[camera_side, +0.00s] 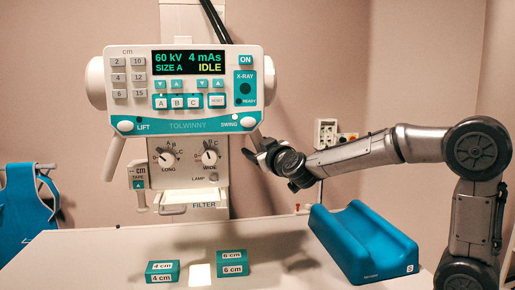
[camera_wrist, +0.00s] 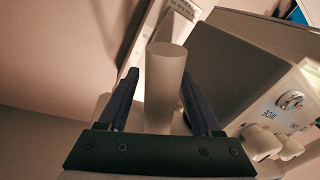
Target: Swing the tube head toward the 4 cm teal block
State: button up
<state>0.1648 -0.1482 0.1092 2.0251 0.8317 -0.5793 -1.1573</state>
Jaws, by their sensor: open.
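The tube head (camera_side: 185,125) hangs above the table, its panel facing the side camera; the display reads 60 kV, 4 mAs, SIZE A, IDLE. A grey handle (camera_side: 114,160) slants down at its left. My gripper (camera_side: 254,158) is at its lower right, by the SWING button (camera_side: 236,121). In the wrist view, my gripper (camera_wrist: 160,75) is open, with a grey round handle bar (camera_wrist: 165,85) between its fingers; contact cannot be told. The teal 4 cm block (camera_side: 162,272) lies on the table, left of the teal 6 cm block (camera_side: 233,263).
A white square (camera_side: 200,274) lies between the blocks on the table (camera_side: 100,255). A blue cradle-shaped cushion (camera_side: 365,243) takes up the table's right side. The filter housing (camera_side: 188,188) hangs below the panel. A blue apron (camera_side: 27,205) hangs at far left.

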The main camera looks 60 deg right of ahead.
jog(key=shift+c, duration=0.3)
grip_shut()
dwell(1.1)
